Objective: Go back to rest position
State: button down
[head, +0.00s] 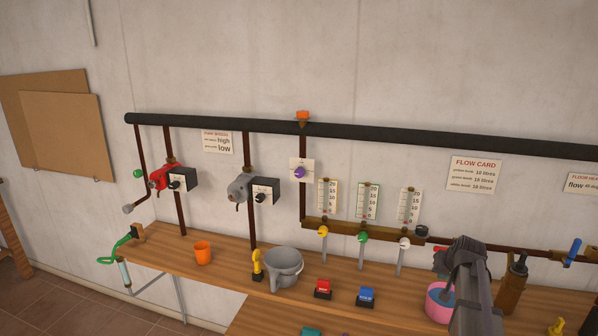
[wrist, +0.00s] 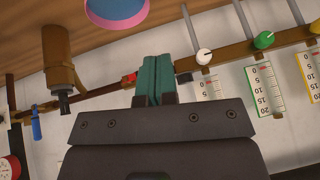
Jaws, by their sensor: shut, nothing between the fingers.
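My gripper (wrist: 153,78) shows in the wrist view with its two teal fingers pressed together and nothing between them. The fingers point toward the brown pipe, close to a small red part (wrist: 128,77); I cannot tell whether they touch it. In the head view my arm (head: 468,270) stands at the right, over the bench, partly in front of the pink bucket (head: 434,303). The fingertips are hidden there by the arm.
The wooden bench (head: 220,271) carries an orange cup (head: 203,252), a grey pot (head: 285,266), red (head: 323,288) and blue (head: 366,296) buttons. Gauges with yellow, green and white valves (head: 404,243) are left of my arm. A brown cylinder (wrist: 58,50) and blue lever (wrist: 36,125) are close by.

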jog(key=s+a+f+n+g, duration=0.1)
jog(key=s+a+g, duration=0.1)
jog(key=s+a, duration=0.5)
jog(key=s+a+n+g, duration=0.2)
jog(key=s+a, duration=0.5)
jog(key=a, duration=0.7)
jog(key=s+a+f+n+g+y, duration=0.1)
jog(key=s+a+n+g, duration=0.1)
jog(key=s+a, duration=0.5)
jog(key=a, duration=0.4)
jog(key=shift+s+a+f, duration=0.3)
jog(key=shift+s+a, duration=0.05)
jog(key=shift+s, duration=0.05)
